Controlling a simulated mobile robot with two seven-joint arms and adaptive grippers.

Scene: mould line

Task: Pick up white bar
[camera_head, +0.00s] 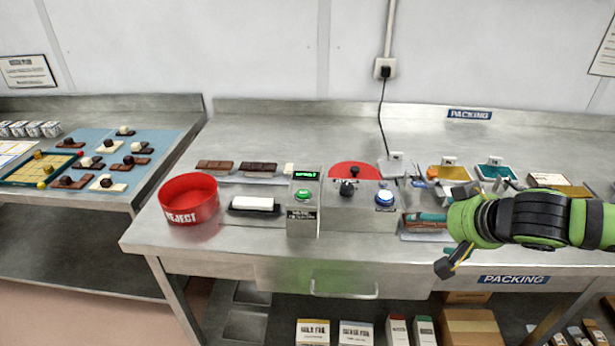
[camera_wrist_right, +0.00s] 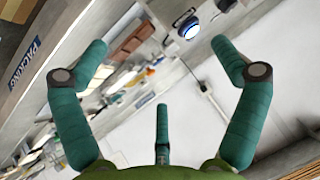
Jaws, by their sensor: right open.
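A white bar (camera_head: 252,203) lies flat on a dark pad (camera_head: 238,211) near the front of the steel bench, between the red reject bin and the grey box with the green button. A second small white piece (camera_head: 289,168) shows behind that box, partly hidden. My right gripper (camera_head: 428,242) is at the front edge of the bench, far to the right of the white bar. In the wrist view its teal fingers (camera_wrist_right: 158,48) are spread apart with nothing between them. My left gripper is not in view.
The red reject bin (camera_head: 189,198) stands left of the bar. The green-button box (camera_head: 304,203) and the blue-button box (camera_head: 362,197) stand between bar and gripper. Brown bars (camera_head: 258,168) lie behind. A side table (camera_head: 150,112) at left holds chocolates.

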